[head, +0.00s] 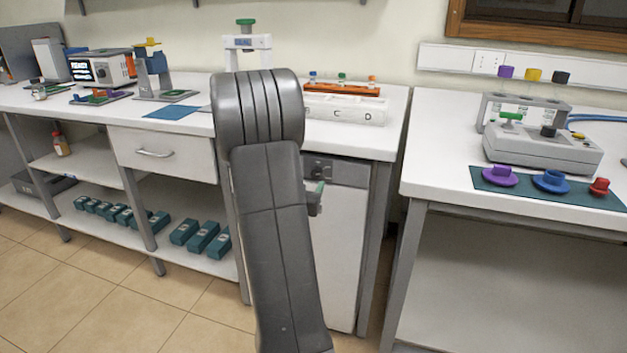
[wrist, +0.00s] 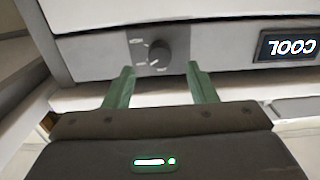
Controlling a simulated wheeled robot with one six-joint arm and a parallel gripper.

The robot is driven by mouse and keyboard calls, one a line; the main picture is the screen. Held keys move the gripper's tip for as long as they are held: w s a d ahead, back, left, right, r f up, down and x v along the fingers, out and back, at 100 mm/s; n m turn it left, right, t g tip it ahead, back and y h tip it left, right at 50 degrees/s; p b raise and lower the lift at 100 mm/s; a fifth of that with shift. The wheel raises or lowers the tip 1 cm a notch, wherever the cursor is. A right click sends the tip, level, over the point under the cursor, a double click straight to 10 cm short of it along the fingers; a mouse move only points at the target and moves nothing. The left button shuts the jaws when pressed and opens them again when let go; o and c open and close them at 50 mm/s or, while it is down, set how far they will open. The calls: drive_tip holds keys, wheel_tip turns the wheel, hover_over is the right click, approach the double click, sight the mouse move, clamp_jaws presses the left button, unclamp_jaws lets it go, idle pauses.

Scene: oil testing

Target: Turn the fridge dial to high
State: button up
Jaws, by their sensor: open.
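The fridge (head: 335,250) stands under the counter behind my arm, with a white door and a grey panel on top. In the wrist view the panel (wrist: 215,62) appears upside down. The dark round fridge dial (wrist: 158,53) is on it, with small labels around it that are hard to read, so I cannot tell its setting. A display (wrist: 288,44) reads COOL, inverted. My gripper (wrist: 161,69) is open, its two green fingers on either side of the dial's lower edge in the picture; contact cannot be told. In the head view my arm mostly hides the gripper (head: 316,195).
The counter (head: 395,125) above the fridge holds a white rack (head: 345,110) with an orange tray. A drawer (head: 160,155) is left of my arm. A second table (head: 450,175) stands on the right, with a gap between it and the counter. Floor is free at the front left.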

sight(315, 175)
drive_tip(key=x, duration=0.4)
drive_tip(key=shift+w+d, duration=0.15)
drive_tip(key=shift+w, duration=0.25)
drive_tip(key=c, duration=1)
